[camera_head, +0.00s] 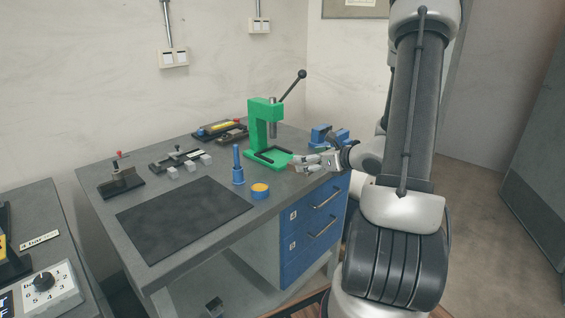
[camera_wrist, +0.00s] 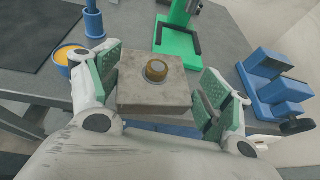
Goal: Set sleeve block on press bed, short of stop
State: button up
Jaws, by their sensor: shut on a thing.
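My gripper (camera_head: 300,164) is at the right front of the green press (camera_head: 256,122), beside its bed (camera_head: 281,165). In the wrist view the green pads of my gripper (camera_wrist: 159,86) flank the sleeve block (camera_wrist: 136,97), a square grey-brown block with a round brass-coloured sleeve (camera_wrist: 157,70) with a dark centre on top. The block is held roughly level, short of the press bed (camera_wrist: 174,42) in the picture. A black angled stop (camera_wrist: 196,47) lies on the bed. In the head view my fingers mostly hide the block.
A blue vise (camera_head: 328,136) stands right of the press. A blue post (camera_head: 238,168) and a blue cup with a yellow top (camera_head: 260,190) stand to the left. A dark mat (camera_head: 184,217) covers the left front.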

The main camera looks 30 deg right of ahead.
jog(key=w, duration=0.5)
jog(key=w+m+h, duration=0.1)
jog(key=w, duration=0.4)
jog(key=w+d+h, duration=0.1)
jog(key=w, duration=0.4)
jog(key=shift+w+f+m, duration=0.15)
jog(key=shift+w+m, duration=0.15)
jog(key=shift+w, duration=0.1)
jog(key=shift+w+f, duration=0.1)
jog(key=shift+f, duration=1.7)
jog(key=o, duration=2.1)
jog(key=shift+f, duration=0.15)
